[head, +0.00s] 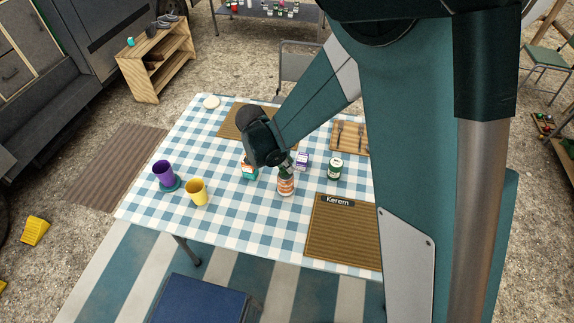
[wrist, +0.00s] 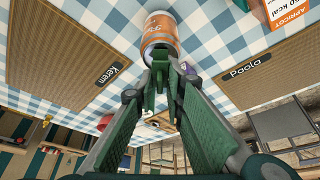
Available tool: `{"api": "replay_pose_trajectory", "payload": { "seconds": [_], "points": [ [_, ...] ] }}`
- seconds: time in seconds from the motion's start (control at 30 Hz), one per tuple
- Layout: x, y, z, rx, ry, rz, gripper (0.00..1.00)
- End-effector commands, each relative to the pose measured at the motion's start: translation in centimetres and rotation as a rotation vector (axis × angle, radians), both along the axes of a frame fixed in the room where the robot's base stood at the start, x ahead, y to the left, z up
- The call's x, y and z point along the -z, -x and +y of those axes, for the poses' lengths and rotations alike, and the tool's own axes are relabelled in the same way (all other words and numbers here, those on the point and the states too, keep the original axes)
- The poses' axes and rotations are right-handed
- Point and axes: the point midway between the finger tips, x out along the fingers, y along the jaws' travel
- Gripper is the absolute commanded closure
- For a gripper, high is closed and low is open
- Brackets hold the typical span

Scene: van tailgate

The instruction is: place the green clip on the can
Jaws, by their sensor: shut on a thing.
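The can (head: 286,187) has an orange and white label and stands upright on the checked cloth near the middle of the table. It also shows at the top of the wrist view (wrist: 160,32). My gripper (head: 286,167) is just above the can, pointing down. In the wrist view its fingertips (wrist: 162,85) are close together on the small green clip (wrist: 160,73), which overlaps the can's near rim in the picture. The clip is partly hidden by the similarly green fingers. I cannot tell whether it touches the can.
A teal and orange box (head: 249,171) stands left of the can, a purple box (head: 303,160) behind it and a green tin (head: 335,169) to the right. Purple (head: 163,172) and yellow (head: 197,192) cups stand left. The Kerem mat (head: 340,235) lies front right.

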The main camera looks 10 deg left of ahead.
Motion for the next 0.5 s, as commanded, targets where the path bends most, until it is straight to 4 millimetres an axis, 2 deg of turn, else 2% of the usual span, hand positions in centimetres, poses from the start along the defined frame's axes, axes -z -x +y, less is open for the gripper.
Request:
{"api": "replay_pose_trajectory", "payload": {
  "seconds": [0.03, 0.07, 0.17, 0.5],
  "points": [
    [0.24, 0.00, 0.00, 0.000, 0.000, 0.000, 0.94],
    [0.19, -0.01, 0.00, 0.000, 0.000, 0.000, 0.85],
    [0.13, -0.01, 0.01, 0.000, 0.000, 0.000, 0.72],
    [0.09, -0.01, 0.00, 0.000, 0.000, 0.000, 0.72]
  ]
}}
